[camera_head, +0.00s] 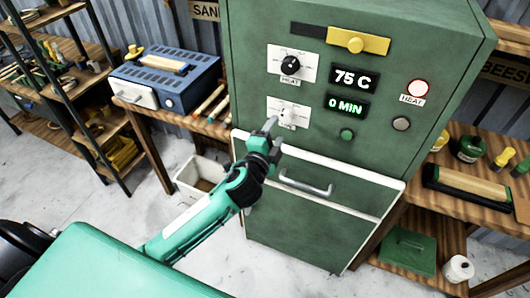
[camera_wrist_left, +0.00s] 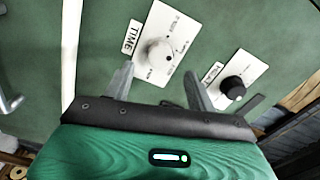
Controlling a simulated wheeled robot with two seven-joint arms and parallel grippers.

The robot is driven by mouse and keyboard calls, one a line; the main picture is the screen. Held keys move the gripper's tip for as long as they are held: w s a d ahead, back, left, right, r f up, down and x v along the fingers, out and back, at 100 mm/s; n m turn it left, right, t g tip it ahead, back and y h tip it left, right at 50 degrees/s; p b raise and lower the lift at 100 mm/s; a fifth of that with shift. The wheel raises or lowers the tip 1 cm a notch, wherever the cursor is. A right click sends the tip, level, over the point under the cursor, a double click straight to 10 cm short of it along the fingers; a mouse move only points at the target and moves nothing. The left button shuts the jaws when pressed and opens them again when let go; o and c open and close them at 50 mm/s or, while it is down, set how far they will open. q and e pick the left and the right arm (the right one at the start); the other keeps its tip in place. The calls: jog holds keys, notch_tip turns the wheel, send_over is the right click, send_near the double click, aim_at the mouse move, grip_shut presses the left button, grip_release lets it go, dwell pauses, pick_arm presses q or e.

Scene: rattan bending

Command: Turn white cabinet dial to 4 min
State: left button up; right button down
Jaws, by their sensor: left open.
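The white dial (camera_head: 285,112) sits on a white plate on the front of the green cabinet (camera_head: 330,180), below the black heat dial (camera_head: 290,65). The small display (camera_head: 347,106) reads 0 MIN. My left gripper (camera_head: 272,128) is just in front of and below the white dial, partly covering its plate. In the left wrist view the white dial (camera_wrist_left: 157,52) is beside a TIME label, ahead of the open fingers (camera_wrist_left: 158,85). The fingers look empty, and I cannot tell whether either touches the dial. My right gripper is not in view.
Another display (camera_head: 353,79) reads 75 C. A yellow slider (camera_head: 355,42), a green button (camera_head: 347,135) and a red-rimmed heat lamp (camera_head: 417,88) are on the panel. Workbenches flank the cabinet.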

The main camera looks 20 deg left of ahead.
pick_arm(q)
jog(key=s+b, duration=0.1)
jog(key=s, duration=0.6)
jog(key=shift+s+b, duration=0.35)
jog(key=shift+a, duration=0.1)
jog(key=w+a+f+n+g, duration=0.1)
jog(key=a+f+g, duration=0.15)
jog(key=f, duration=0.95)
jog(key=w+a+f+n+g, duration=0.1)
jog(key=f+n+g, duration=0.15)
jog(key=f, duration=1.05)
jog(key=s+a+f+n+g+y, duration=0.15)
jog(key=s+f, duration=0.25)
jog(key=f, duration=0.5)
jog(key=s+a+f+g+h, duration=0.1)
jog(key=s+f+g, duration=0.15)
jog(key=f, duration=0.55)
jog(key=s+a+f+n+g, duration=0.1)
jog(key=s+f+n+g, duration=0.3)
jog(key=s+f, duration=1.45)
jog(key=s+f+n+g, duration=0.2)
jog(key=s+f, duration=0.2)
jog(key=s, duration=0.7)
jog(key=s+f+n+g, duration=0.2)
jog(key=s+f, duration=0.2)
jog(key=s, duration=0.6)
jog(key=shift+s+d+f, duration=0.2)
jog(key=shift+s+f, duration=0.15)
jog(key=shift+f, duration=0.05)
